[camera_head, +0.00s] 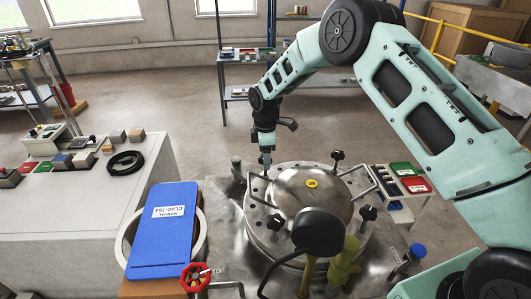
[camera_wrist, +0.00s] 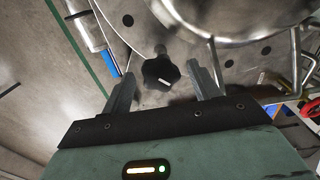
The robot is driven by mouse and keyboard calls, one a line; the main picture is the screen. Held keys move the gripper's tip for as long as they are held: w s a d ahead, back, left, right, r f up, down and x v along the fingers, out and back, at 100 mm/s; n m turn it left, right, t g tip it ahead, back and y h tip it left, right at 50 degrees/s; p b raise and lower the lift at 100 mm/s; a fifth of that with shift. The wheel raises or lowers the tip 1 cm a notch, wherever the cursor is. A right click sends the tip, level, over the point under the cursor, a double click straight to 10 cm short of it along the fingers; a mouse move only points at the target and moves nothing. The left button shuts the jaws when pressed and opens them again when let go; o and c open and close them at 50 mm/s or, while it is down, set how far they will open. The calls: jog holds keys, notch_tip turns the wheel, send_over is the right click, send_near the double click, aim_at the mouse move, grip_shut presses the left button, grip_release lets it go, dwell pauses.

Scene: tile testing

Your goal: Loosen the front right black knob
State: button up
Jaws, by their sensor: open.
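A round metal vessel with a bolted lid (camera_head: 312,196) stands on a metal table. Black star-shaped knobs sit around its rim: one at the front right (camera_head: 368,212), one at the back right (camera_head: 338,155) and one at the front left (camera_head: 274,222). My gripper (camera_head: 266,157) points down at the lid's back left edge, away from the front right knob. It is open. In the wrist view, a black knob (camera_wrist: 161,74) with a white mark shows between my two fingertips, with gaps on both sides. Whether the fingers reach its height is unclear.
A large dark rounded object (camera_head: 318,230) hides part of the vessel's front. Metal bar handles (camera_head: 364,181) stick out at the rim. Small bins (camera_head: 416,185) stand at right.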

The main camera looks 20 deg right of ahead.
notch_tip(320, 180, up, 18)
jog(key=b, duration=0.3)
jog(key=shift+f, duration=0.25)
jog(key=s+a+r+m, duration=0.1)
jog(key=s+a, duration=0.2)
jog(key=s, duration=0.4)
jog(key=s+a+r+m+y, duration=0.1)
jog(key=s+a, duration=0.3)
jog(key=s, duration=0.3)
jog(key=s+a+r+m, duration=0.1)
jog(key=s+a, duration=0.2)
jog(key=s, duration=0.4)
jog(key=s+d+f+m, duration=0.1)
jog(key=s+f+m, duration=0.1)
jog(key=s, duration=0.9)
jog(key=s+d+f+m, duration=0.2)
jog(key=s+m, duration=0.1)
jog(key=s, duration=0.8)
jog(key=shift+s+d+f, duration=0.15)
jog(key=shift+s+d, duration=0.05)
jog(key=shift+d, duration=0.1)
